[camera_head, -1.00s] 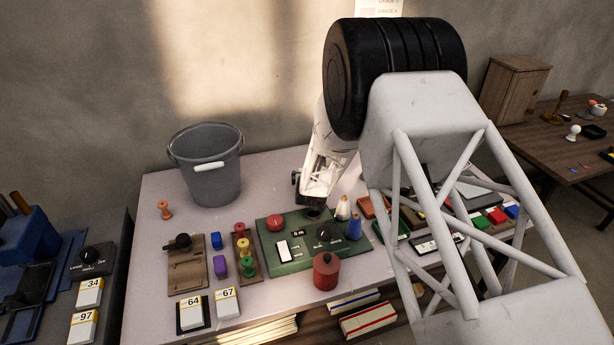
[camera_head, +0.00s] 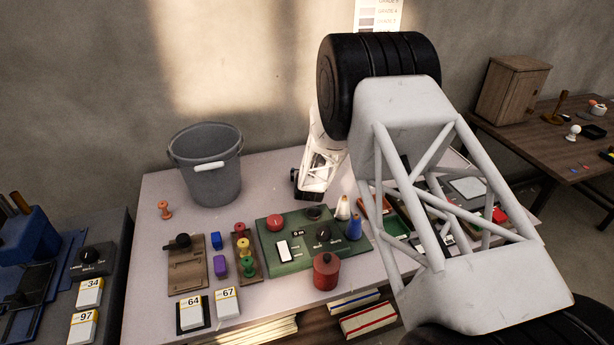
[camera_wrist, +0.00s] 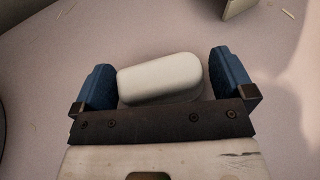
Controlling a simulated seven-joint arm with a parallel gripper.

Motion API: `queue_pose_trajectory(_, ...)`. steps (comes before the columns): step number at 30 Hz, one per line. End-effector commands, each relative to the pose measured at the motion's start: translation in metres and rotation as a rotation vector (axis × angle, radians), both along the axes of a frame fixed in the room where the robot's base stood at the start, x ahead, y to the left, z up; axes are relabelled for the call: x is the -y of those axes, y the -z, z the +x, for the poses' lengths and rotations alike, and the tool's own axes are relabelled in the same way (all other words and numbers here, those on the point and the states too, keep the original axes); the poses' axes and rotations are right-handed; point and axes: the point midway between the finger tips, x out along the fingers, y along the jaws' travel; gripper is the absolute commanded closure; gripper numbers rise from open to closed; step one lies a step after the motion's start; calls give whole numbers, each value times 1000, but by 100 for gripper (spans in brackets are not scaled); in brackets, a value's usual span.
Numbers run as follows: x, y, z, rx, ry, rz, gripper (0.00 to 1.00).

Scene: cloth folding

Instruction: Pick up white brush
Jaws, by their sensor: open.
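A smooth white rounded block, which looks like the white brush (camera_wrist: 160,77), lies on the pale table top in the wrist view. My gripper (camera_wrist: 165,76) is open, with one blue finger on each side of it. The left finger is close to the block's left end, and a narrow gap shows at the right finger. I cannot tell whether the left finger touches it. In the head view my gripper (camera_head: 307,188) is low over the table behind the green panel (camera_head: 290,262). The white brush is hidden there by my gripper and arm.
A grey bucket (camera_head: 207,175) stands left of my gripper. White and blue cone-shaped pieces (camera_head: 343,208) stand to its right, near the panel. A red pot (camera_head: 326,272) stands in front. The table between the bucket and my gripper is clear.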

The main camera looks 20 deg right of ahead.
Motion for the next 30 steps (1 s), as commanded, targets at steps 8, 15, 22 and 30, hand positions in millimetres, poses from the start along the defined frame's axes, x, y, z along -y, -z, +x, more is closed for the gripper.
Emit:
queue_pose_trajectory(8, 1, 2, 3, 0, 0, 0, 0)
queue_pose_trajectory(15, 1, 2, 3, 0, 0, 0, 0)
queue_pose_trajectory(22, 1, 2, 3, 0, 0, 0, 9)
queue_pose_trajectory(30, 1, 1, 3, 0, 0, 0, 40)
